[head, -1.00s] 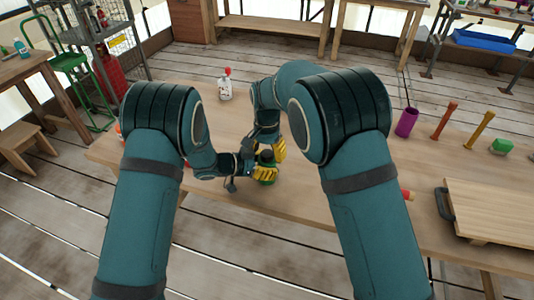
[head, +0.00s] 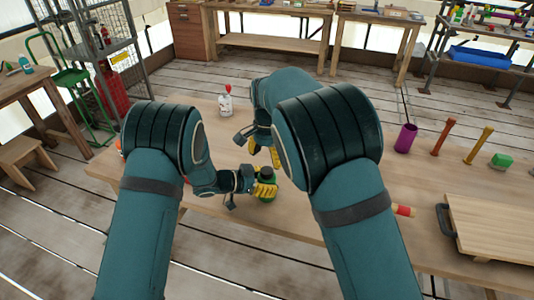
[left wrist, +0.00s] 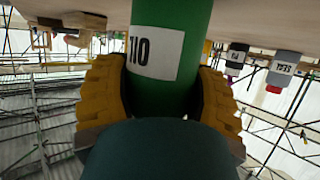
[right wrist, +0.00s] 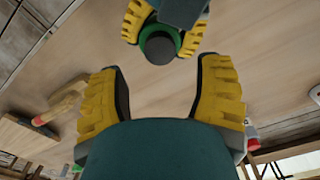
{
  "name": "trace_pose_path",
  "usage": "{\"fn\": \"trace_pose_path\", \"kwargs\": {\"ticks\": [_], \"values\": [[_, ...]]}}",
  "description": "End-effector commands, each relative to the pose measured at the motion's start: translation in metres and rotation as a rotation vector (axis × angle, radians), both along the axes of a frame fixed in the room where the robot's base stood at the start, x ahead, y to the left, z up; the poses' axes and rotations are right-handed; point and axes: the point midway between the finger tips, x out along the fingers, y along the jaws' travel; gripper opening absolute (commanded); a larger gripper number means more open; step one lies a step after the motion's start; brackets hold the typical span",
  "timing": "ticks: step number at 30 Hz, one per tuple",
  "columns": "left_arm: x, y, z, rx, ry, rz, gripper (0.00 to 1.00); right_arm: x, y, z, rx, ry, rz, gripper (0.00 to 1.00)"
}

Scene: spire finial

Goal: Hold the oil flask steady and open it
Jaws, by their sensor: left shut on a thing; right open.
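In the right wrist view the flask (right wrist: 158,42) shows a dark round top; whether this is a cap or an opening I cannot tell. My right gripper (right wrist: 157,68) is open and empty, apart from the flask and facing its top. In the head view it (head: 263,152) is partly hidden by my right arm.
A white bottle with a red top (head: 226,105) stands behind. A red-ended piece (head: 404,211) lies beside my right arm.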

Motion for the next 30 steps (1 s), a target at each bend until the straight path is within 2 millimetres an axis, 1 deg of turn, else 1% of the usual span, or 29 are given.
{"fn": "trace_pose_path", "kwargs": {"ticks": [1,6,12,17,23,24,26,27,29,30], "values": [[0.0,0.0,0.0,-0.001,0.0,0.0,0.0,-0.001,-0.001,-0.009,-0.003,0.004,-0.001,0.65],[0.0,0.0,0.0,-0.001,0.0,0.0,0.0,-0.001,-0.001,-0.035,-0.002,0.003,0.0,0.65],[0.0,0.0,0.0,-0.001,0.0,0.0,0.0,0.0,0.0,-0.054,-0.002,0.001,0.0,0.65],[0.0,0.0,0.0,-0.001,0.0,0.0,0.0,0.0,0.0,-0.06,0.0,0.0,0.0,0.65],[0.0,0.0,0.0,-0.001,0.0,0.0,0.0,0.0,0.0,-0.06,0.0,0.0,0.001,0.65],[0.0,0.0,0.0,-0.001,0.0,0.0,0.0,0.0,0.0,-0.06,0.0,0.0,0.001,0.64],[0.0,0.0,0.0,-0.001,0.0,0.0,0.0,0.0,0.0,-0.06,0.0,0.0,0.001,0.43],[0.0,0.0,0.0,-0.001,0.0,0.0,0.0,0.0,0.0,-0.06,-0.001,0.001,0.001,0.29],[0.0,0.0,0.0,-0.001,0.0,0.0,0.0,0.0,0.0,-0.06,-0.001,0.001,0.001,0.08],[0.0,0.0,0.0,-0.001,0.0,0.0,0.0,0.0,0.0,-0.06,-0.001,0.001,0.001,0.0]]}}
